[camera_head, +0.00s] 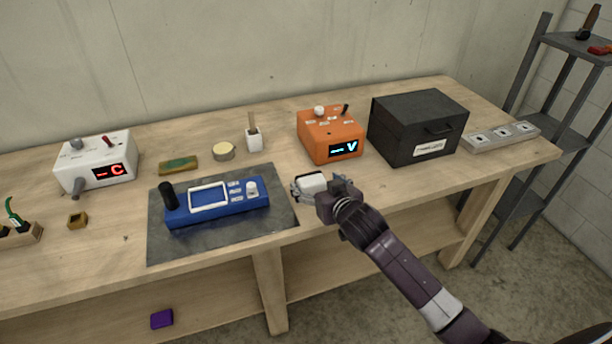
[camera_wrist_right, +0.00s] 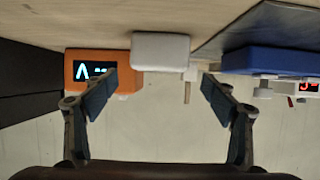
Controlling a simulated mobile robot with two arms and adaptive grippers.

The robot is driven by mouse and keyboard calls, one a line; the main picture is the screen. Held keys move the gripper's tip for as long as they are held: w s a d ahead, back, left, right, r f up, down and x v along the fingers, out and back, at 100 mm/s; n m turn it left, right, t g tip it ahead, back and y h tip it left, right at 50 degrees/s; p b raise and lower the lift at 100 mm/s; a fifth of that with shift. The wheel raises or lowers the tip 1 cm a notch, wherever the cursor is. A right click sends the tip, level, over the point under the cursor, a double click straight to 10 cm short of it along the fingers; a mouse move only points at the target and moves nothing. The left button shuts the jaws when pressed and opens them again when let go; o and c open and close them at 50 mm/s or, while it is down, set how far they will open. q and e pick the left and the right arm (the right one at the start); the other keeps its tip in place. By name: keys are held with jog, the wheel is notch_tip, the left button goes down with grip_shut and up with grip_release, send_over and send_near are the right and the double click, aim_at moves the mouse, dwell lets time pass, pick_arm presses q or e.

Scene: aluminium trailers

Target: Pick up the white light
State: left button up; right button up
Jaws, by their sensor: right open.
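The white light (camera_head: 311,182) looks like a small rounded white block on the wooden table, just right of the dark mat. In the right wrist view, which appears upside down, the white light (camera_wrist_right: 160,50) lies ahead, centred between the fingers. My right gripper (camera_head: 320,190) reaches in from the lower right, its fingers around or just short of the light. In its wrist view my right gripper (camera_wrist_right: 158,88) is open, with both fingers apart and nothing gripped. Part of the light is hidden by the gripper in the head view. My left gripper is not in view.
An orange meter (camera_head: 328,133) stands behind the light, with a black box (camera_head: 415,125) to its right. A blue device (camera_head: 216,203) lies on the dark mat (camera_head: 170,248) to the left. The table (camera_head: 375,183) is bare right of my gripper.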

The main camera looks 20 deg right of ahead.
aim_at(312, 179)
jog(key=shift+p+x, duration=0.35)
jog(key=shift+x, duration=0.45)
jog(key=shift+p+x, duration=0.35)
jog(key=shift+x, duration=1.85)
jog(key=shift+s+f, duration=0.1)
jog(key=shift+f, duration=0.05)
jog(key=shift+c, duration=0.2)
jog(key=c, duration=0.5)
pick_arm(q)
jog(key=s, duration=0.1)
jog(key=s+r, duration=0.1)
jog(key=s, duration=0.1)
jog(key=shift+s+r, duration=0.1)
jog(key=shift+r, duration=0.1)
pick_arm(e)
jog(key=c, duration=0.8)
